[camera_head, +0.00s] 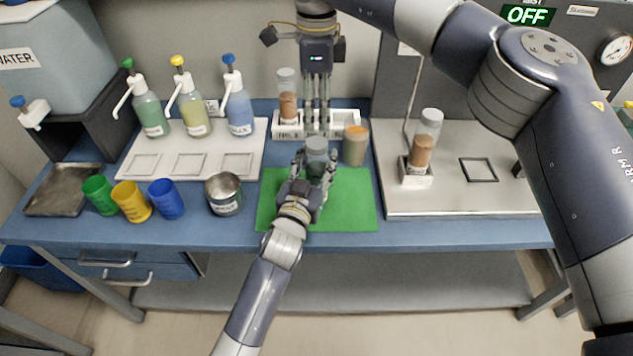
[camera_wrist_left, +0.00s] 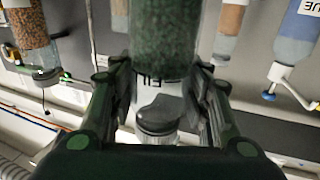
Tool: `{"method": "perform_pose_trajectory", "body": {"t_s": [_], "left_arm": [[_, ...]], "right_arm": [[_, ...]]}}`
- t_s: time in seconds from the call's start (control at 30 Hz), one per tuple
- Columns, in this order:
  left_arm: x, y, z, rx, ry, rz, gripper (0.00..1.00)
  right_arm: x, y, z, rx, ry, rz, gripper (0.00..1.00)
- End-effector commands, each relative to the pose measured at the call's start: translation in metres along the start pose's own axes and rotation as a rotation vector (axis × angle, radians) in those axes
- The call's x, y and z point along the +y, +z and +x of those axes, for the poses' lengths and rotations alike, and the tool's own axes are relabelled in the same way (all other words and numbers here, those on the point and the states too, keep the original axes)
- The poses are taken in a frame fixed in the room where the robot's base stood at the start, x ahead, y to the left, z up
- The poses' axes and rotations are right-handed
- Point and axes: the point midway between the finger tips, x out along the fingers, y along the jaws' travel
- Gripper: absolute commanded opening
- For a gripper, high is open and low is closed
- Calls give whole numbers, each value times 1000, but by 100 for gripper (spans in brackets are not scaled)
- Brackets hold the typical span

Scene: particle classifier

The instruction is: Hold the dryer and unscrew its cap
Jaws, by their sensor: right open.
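The dryer shows in the left wrist view as a clear tube of dark green granules (camera_wrist_left: 165,38). Its grey cap (camera_head: 317,146) shows in the head view above my left gripper, over the green mat. My left gripper (camera_head: 316,168) has its fingers closed on both sides of the dryer, which looks upright; the fingers hide much of its body. My right gripper (camera_head: 316,124) is open, pointing straight down just above and behind the cap, with nothing between its fingers. The exact gap to the cap cannot be told.
A white rack (camera_head: 346,124) behind holds a brown-filled tube (camera_head: 287,95). The green mat (camera_head: 352,208) is otherwise clear. A metal can (camera_head: 223,195) and coloured cups stand left; another brown-filled tube (camera_head: 424,140) stands right.

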Motion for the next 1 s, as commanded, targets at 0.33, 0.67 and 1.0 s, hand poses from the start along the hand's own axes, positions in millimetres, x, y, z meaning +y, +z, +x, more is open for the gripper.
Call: {"method": "perform_pose_trajectory", "body": {"t_s": [0.33, 0.67, 1.0], "left_arm": [[0, 0, 0, 0, 0, 0, 0], [0, 0, 0, -1, 0, 0, 0], [0, 1, 0, -1, 0, 0, 0]], "right_arm": [[0, 0, 0, 0, 0, 57, 55], [0, 0, 0, 0, 0, 581, 55], [0, 0, 0, -1, 1, 1231, 55]]}}
